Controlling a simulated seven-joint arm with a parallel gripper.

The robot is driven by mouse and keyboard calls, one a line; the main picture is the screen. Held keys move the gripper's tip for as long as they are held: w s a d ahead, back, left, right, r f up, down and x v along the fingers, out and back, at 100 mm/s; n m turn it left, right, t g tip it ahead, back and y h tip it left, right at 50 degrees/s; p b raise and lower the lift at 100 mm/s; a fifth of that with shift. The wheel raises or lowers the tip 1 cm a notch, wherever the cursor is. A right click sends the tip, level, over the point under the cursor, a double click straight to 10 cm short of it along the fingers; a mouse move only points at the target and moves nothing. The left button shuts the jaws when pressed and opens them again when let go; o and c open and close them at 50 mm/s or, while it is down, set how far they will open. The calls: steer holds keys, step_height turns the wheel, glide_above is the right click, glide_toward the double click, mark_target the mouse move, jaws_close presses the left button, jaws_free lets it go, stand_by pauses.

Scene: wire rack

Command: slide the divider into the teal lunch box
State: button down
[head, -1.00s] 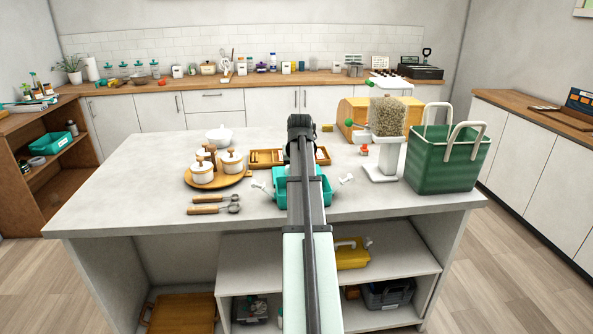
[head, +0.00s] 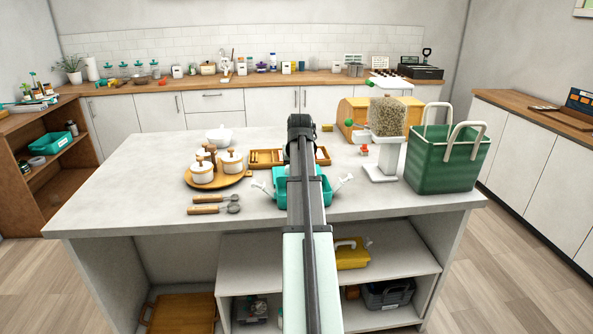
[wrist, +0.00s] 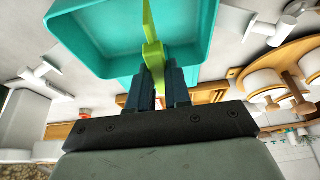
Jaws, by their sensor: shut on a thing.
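The teal lunch box (head: 321,190) sits on the island's worktop, partly hidden behind my arm in the head view. In the wrist view the box (wrist: 92,40) shows with its open inside towards the camera. My gripper (wrist: 154,80) is shut on the lime-green divider (wrist: 152,50), which stands out from between the fingers and overlaps the box's inside. I cannot tell how deep the divider sits or whether it touches the box. My arm hides the gripper and divider in the head view.
White clip-like pieces (head: 262,187) flank the box. To the left are a round wooden tray (head: 234,183) with white jars and two wooden-handled tools (head: 210,209). A wooden organiser (head: 266,158) lies behind. A white stand (head: 381,172) and green basket (head: 447,160) are right.

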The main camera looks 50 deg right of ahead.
steer(key=shift+f, duration=2.9)
stand_by(2.6)
stand_by(0.6)
steer(key=c, duration=1)
jaws_free()
steer(key=shift+r, duration=0.1)
steer(key=shift+v, duration=2.9)
